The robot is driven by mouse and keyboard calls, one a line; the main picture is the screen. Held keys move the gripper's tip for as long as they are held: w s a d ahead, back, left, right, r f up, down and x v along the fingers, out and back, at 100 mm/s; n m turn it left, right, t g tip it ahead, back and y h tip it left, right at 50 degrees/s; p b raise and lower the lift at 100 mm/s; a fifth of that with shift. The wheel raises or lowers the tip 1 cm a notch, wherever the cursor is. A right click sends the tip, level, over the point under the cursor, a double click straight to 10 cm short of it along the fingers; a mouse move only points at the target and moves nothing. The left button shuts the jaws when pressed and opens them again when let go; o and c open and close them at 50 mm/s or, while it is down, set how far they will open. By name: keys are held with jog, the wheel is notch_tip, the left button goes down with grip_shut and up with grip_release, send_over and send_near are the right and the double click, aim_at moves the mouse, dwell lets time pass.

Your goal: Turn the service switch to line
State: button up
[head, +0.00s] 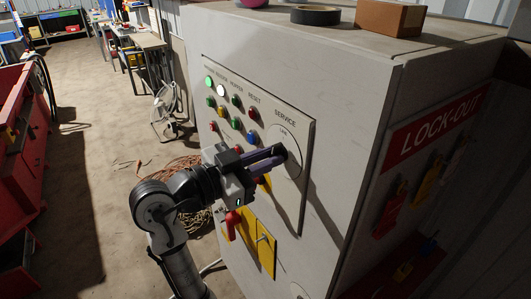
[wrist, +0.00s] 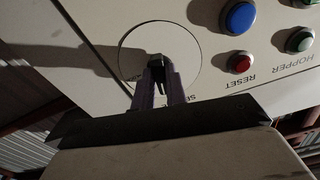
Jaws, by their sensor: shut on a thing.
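The service switch is a black knob (head: 281,153) on a round pale dial plate (head: 291,167), below the word SERVICE on the grey cabinet's panel. A small label, seemingly LINE, shows at the dial's top in the head view. My gripper (head: 274,158) reaches the knob from the left, its purple fingers shut on it. In the wrist view the panel appears upside down. There the fingers (wrist: 158,88) hold the dark knob (wrist: 156,61) in front of the dial (wrist: 188,50). The fingers hide part of the knob and dial, so I cannot tell which mark it points to.
Buttons and lamps sit left of the dial, among them a blue button (head: 252,138) and a red one (head: 254,115). Below are yellow plates (head: 265,250) and a red handle (head: 232,223). A lock-out board (head: 436,130) is on the cabinet's right side. Tape (head: 315,15) lies on top.

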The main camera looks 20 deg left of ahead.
jog(key=shift+n+p, duration=0.35)
jog(key=shift+n, duration=0.15)
jog(key=shift+n+p, duration=0.65)
jog(key=shift+n, duration=0.15)
jog(key=o, duration=0.9)
jog(key=shift+c, duration=0.2)
jog(key=v, duration=0.7)
jog(key=shift+b, duration=0.3)
